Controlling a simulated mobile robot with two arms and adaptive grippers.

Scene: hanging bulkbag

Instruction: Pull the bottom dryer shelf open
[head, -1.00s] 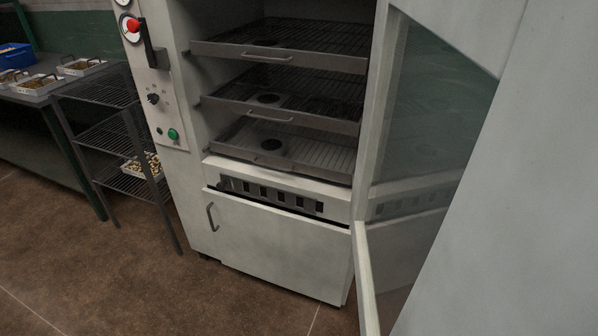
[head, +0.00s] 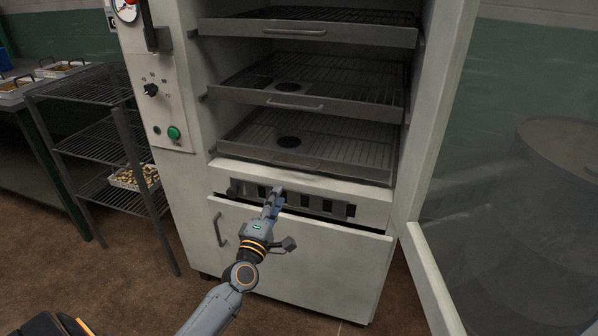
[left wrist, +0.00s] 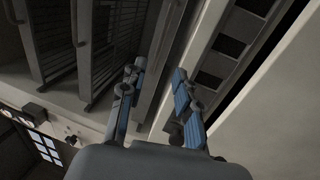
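The dryer (head: 158,190) stands open-fronted with several wire shelves. The bottom dryer shelf (head: 345,168) is a metal tray with a wire rack, sitting inside just above the pale sill. The shelf above it (head: 350,108) has a bar handle (head: 295,105). My left gripper (head: 273,190) is in front of the vent strip, below the bottom shelf's front edge, and apart from the shelf. In the left wrist view its two fingers (left wrist: 159,72) are spread with nothing between them. My right gripper is not in view.
The dryer's glass door (head: 425,270) is swung open at the right. A lower cabinet door (head: 320,260) with a handle (head: 218,229) is below the vents. A wire rack (head: 100,142) with a tray of food (head: 135,178) stands at the left.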

